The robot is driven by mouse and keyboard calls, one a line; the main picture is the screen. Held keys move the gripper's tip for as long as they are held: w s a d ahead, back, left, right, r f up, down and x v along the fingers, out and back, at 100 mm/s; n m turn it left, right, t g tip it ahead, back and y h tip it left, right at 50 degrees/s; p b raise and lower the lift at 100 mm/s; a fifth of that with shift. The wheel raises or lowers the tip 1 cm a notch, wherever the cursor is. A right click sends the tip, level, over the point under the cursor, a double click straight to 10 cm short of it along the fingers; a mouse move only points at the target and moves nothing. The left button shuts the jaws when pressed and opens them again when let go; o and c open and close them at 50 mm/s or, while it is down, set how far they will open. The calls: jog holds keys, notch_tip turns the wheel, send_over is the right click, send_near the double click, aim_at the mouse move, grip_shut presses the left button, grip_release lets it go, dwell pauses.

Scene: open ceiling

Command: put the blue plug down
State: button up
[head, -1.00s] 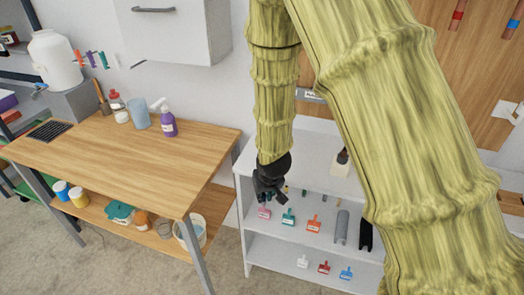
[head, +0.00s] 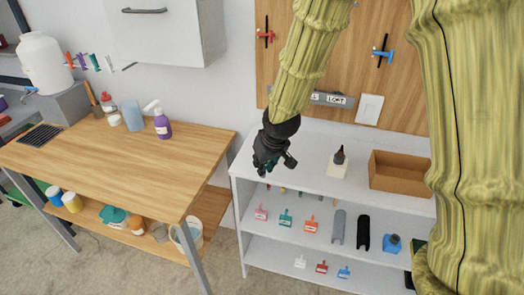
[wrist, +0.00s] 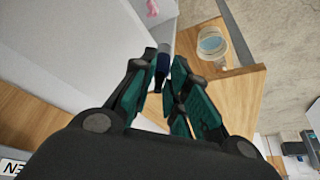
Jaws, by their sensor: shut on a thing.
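My gripper (head: 268,160) is over the left end of the white shelf unit's top in the head view, fingers pointing down. In the wrist view my gripper (wrist: 165,60) is shut on the blue plug (wrist: 162,68), a small dark blue piece between the fingertips. The fingers hide part of the plug. I cannot make the plug out in the head view. I cannot tell how high it is above the shelf unit's top (head: 305,165).
A dark bottle (head: 339,156) on a pale block and a brown open box (head: 398,172) stand farther right on the shelf top. A wooden workbench (head: 120,160) is to the left. Small coloured scrapers hang below the top. Bare shelf top lies between gripper and bottle.

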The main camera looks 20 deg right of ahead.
jog(key=w+d+p, duration=0.1)
jog(key=w, duration=0.3)
jog(key=w+d+f+p, duration=0.1)
jog(key=w+p, duration=0.1)
jog(key=w, duration=0.2)
jog(key=w+d+p, duration=0.1)
jog(key=w, duration=0.3)
jog(key=shift+w+d+f+p, duration=0.15)
jog(key=shift+f+p, duration=0.1)
jog(key=shift+p, duration=0.15)
jog(key=shift+f+p, duration=0.7)
jog(key=shift+f, duration=1)
jog(key=shift+f, duration=0.15)
jog(key=o, duration=0.8)
jog(key=shift+r, duration=0.25)
jog(key=b+v, duration=0.3)
jog(key=v, duration=0.8)
jog(key=shift+r, duration=0.4)
